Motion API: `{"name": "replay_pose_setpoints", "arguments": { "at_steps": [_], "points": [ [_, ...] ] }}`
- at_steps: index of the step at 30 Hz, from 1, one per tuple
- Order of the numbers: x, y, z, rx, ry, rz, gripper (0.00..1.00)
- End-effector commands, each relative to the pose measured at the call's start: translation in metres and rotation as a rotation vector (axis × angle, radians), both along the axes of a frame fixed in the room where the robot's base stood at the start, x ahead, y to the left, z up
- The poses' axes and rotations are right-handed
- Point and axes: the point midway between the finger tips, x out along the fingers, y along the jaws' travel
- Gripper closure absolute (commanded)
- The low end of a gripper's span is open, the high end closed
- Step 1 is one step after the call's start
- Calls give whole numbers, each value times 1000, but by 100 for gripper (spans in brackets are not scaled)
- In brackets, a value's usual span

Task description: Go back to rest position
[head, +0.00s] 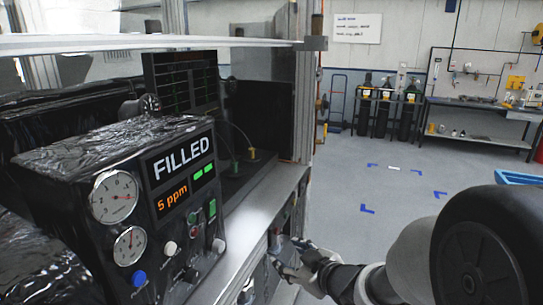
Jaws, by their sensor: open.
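My gripper (283,257) is at the lower middle of the head view, at the front side of the bench, with my arm reaching in from the lower right. Its fingers point left toward the bench's front panel. They look apart, and I see nothing held between them. I cannot tell whether they touch the panel. A dark control box (122,153) with two round gauges stands on the bench at the left. Its display (181,161) reads "FILLED" and "5 ppm", with green bars lit.
The metal bench (258,217) runs along the left, under a frame with an upright post. A dark screen (181,82) stands behind the box. Gas cylinders (383,106) and a workbench (478,122) stand at the back.

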Motion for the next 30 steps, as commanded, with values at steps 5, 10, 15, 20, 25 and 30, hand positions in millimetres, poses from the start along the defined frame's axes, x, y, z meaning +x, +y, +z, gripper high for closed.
{"name": "replay_pose_setpoints", "arguments": {
  "at_steps": [5, 10, 15, 20, 25, 30],
  "points": [
    [-32, -73, 45, -110, 98, -322, 50],
    [-107, -117, 65, -104, 274, -577, 50],
    [-202, -122, 66, -30, 496, -722, 50],
    [-270, -105, 60, 40, 667, -755, 50],
    [-302, -93, 56, 68, 753, -751, 50],
    [-305, -92, 56, 69, 763, -750, 50]
  ]
}}
